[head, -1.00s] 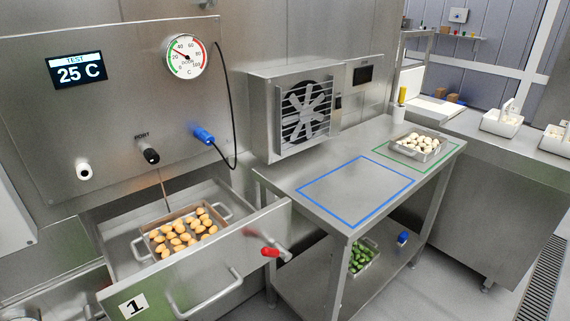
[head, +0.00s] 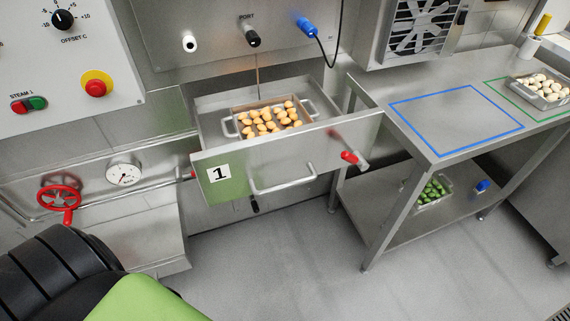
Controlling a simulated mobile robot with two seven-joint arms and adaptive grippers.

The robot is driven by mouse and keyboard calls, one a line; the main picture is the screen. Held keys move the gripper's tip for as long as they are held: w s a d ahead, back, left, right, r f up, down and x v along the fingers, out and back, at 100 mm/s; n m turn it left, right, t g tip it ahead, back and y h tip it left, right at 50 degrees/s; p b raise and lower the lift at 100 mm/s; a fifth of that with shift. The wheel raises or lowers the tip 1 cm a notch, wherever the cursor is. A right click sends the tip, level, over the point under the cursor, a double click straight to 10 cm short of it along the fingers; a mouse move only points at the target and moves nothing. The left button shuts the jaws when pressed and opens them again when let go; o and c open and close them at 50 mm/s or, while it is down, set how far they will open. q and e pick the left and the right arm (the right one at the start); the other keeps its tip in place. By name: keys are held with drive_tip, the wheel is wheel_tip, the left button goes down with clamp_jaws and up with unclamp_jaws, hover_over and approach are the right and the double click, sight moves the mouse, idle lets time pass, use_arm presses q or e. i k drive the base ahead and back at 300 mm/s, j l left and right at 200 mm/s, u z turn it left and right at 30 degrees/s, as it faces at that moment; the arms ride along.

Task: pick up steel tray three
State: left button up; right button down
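Several steel trays are in the head view, and I see no number on any of them. One steel tray (head: 233,126) with two side handles holds orange-yellow filled pasta and sits in the open drawer (head: 290,148) marked 1. Another steel tray (head: 545,97) holds whitish pasta inside the green outline on the table, at the right edge. A third steel tray (head: 435,205) holds green pieces on the lower shelf, partly hidden by the table. Neither of my grippers is in view.
The steel table (head: 415,142) has an empty blue outline (head: 455,120). A blue-capped item (head: 482,186) stands on the lower shelf. A red valve wheel (head: 59,197) is at left. The floor (head: 300,265) in front is clear.

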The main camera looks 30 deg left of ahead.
sight(271, 120)
drive_tip(key=i+l+u, duration=0.4)
drive_tip(key=i+l, duration=0.7)
drive_tip(key=l, duration=0.1)
